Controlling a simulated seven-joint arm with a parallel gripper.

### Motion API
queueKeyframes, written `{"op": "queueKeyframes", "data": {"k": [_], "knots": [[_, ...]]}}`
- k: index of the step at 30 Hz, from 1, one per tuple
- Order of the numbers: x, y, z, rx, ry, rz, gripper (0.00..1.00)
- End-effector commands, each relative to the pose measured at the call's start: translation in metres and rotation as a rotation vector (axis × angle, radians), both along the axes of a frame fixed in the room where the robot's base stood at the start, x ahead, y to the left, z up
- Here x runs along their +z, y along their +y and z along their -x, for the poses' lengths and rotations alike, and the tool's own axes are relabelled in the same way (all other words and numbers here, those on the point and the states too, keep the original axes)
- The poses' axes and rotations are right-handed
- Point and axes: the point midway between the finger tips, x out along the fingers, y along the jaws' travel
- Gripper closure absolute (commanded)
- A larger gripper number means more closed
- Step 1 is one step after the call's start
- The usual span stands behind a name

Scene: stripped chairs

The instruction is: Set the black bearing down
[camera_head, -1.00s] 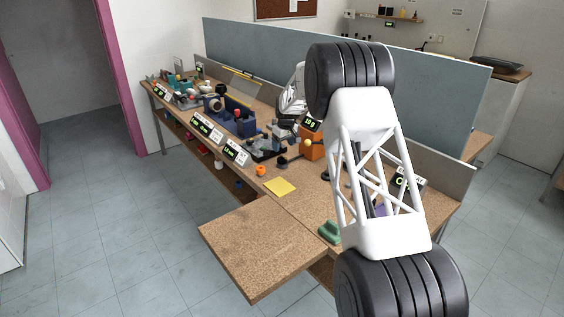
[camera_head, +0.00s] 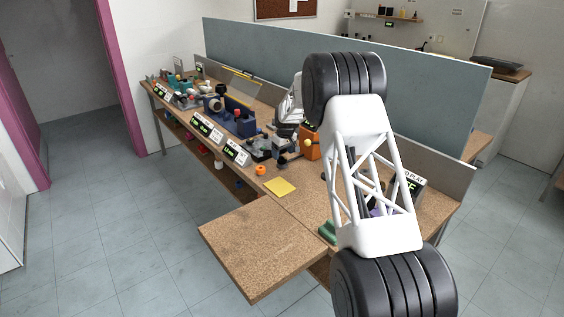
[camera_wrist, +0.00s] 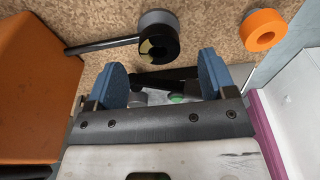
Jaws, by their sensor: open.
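The black bearing (camera_wrist: 159,45) is a black ring at the top middle of the wrist view. It sits against a grey round piece (camera_wrist: 158,18), with a dark rod (camera_wrist: 100,46) running left from it. I cannot tell whether it is around the grey piece or only in front of it. My gripper (camera_wrist: 161,79) is open, its two blue fingertips wide apart with the bearing beyond them and no finger seen touching it. In the head view my gripper (camera_head: 285,143) is small over the bench, and I cannot pick out the bearing there.
An orange block (camera_wrist: 36,85) stands close at my gripper's left in the wrist view. An orange ring (camera_wrist: 262,30) lies on the bench to the right. A yellow sheet (camera_head: 280,187) lies on the bench. The near bench board (camera_head: 262,245) is clear.

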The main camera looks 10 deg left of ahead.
Motion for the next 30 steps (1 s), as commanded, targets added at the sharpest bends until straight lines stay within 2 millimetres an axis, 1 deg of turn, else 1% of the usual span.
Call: {"op": "queueKeyframes", "data": {"k": [1, 3, 9, 28, 30], "knots": [[-0.007, 0.0, 0.0, 0.0, 0.002, 0.001, 0.23], [-0.014, 0.001, -0.001, 0.0, 0.002, 0.001, 0.23], [-0.029, 0.002, -0.003, 0.0, 0.0, 0.0, 0.23], [-0.031, 0.003, -0.003, 0.0, 0.0, 0.0, 0.23], [-0.031, 0.003, -0.003, 0.0, 0.0, 0.0, 0.34]]}}
